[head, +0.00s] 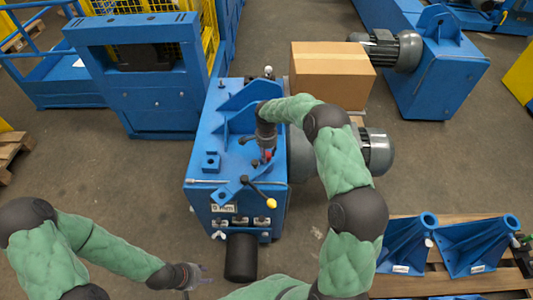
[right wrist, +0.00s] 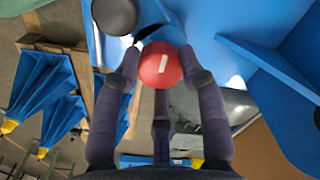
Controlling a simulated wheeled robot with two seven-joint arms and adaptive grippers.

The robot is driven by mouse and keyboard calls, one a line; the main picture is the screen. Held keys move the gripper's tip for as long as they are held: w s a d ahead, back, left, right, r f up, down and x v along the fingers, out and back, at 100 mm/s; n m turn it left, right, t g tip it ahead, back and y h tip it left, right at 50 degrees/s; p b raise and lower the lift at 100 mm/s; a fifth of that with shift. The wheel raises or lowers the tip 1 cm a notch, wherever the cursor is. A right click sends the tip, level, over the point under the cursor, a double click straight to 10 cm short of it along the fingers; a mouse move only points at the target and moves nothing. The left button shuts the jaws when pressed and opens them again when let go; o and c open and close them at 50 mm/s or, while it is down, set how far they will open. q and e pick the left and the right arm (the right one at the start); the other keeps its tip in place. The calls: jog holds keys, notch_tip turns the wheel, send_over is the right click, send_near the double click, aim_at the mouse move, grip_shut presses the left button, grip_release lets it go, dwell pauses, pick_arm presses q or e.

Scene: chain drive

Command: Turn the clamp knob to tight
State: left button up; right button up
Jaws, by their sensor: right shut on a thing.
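The clamp knob (right wrist: 160,65) is a round red knob with a white mark on its face, in the upper middle of the right wrist view. My right gripper (right wrist: 161,68) is shut on it, its fingers set around the knob's sides. In the head view, the red knob (head: 267,155) shows only in part beneath my right gripper (head: 266,152), on top of the blue machine (head: 205,137). My left gripper (head: 200,276) is low in the head view, left of the machine's black cylinder, with its fingers apart and empty.
A lever with a yellow ball (head: 271,203) and a black ball (head: 244,180) stands at the machine's front. A cardboard box (head: 330,72) is behind my right arm. Blue brackets (head: 475,245) lie on a pallet at right.

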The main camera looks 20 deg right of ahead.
jog(key=shift+a, duration=0.1)
jog(key=o, duration=1.1)
jog(key=shift+o, duration=0.2)
jog(key=shift+r, duration=0.1)
jog(key=shift+r, duration=0.25)
notch_tip(320, 180, up, 11)
jog(key=shift+r, duration=0.15)
